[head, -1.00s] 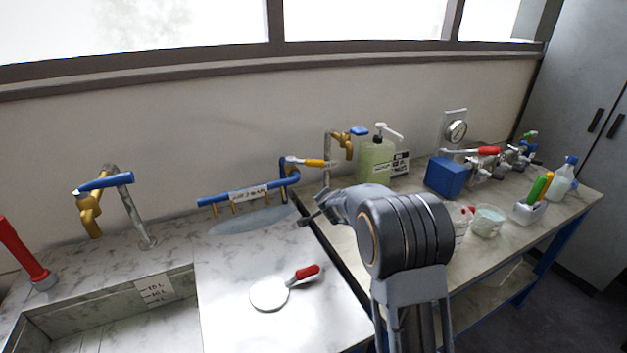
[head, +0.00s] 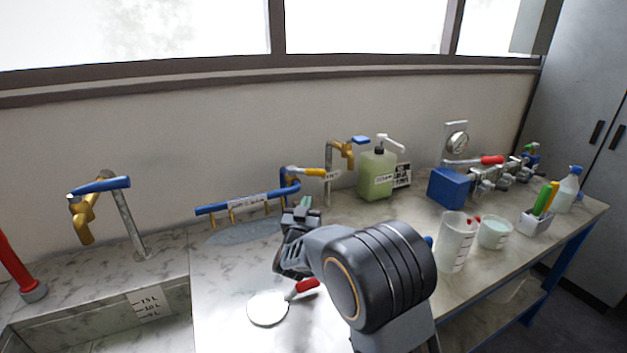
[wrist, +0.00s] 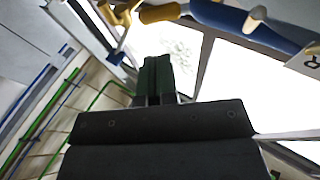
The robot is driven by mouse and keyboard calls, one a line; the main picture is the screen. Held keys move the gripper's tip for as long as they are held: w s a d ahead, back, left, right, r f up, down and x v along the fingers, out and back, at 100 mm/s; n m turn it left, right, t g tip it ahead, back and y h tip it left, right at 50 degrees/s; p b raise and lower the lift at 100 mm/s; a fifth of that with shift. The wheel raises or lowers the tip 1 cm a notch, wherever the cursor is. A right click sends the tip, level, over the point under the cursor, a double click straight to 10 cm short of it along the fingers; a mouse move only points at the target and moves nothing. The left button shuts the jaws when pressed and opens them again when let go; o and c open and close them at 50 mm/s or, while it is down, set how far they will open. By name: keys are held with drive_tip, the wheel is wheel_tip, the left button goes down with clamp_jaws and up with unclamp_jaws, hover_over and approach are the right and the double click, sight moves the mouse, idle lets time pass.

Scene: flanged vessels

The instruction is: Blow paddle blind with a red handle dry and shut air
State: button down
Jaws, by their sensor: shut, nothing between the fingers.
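The paddle blind (head: 268,309), a pale round disc with a red handle (head: 307,286), lies flat on the steel-like worktop, partly beside my arm. I cannot tell whether its face is wet. A blue air pipe (head: 215,209) with several brass nozzles runs along the back wall. Its valve has a yellow lever (head: 308,171) pointing right. My gripper (head: 300,208) is shut and empty, just below the valve and apart from the blind. In the wrist view the closed fingers (wrist: 155,75) point toward the yellow lever (wrist: 160,13) and blue pipe (wrist: 235,18).
A grey patch (head: 240,233) lies under the nozzles. A sink with a blue-handled tap (head: 100,185) is at left. Right of my arm stand a green soap bottle (head: 377,175), a blue box (head: 449,187), beakers (head: 455,243) and a pen holder (head: 536,222).

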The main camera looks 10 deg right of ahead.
sight(315, 175)
drive_tip(key=p+x, duration=0.2)
drive_tip(key=x, duration=0.7)
drive_tip(key=shift+w+d+r, duration=0.1)
drive_tip(key=shift+w+d, duration=0.1)
drive_tip(key=shift+w, duration=0.15)
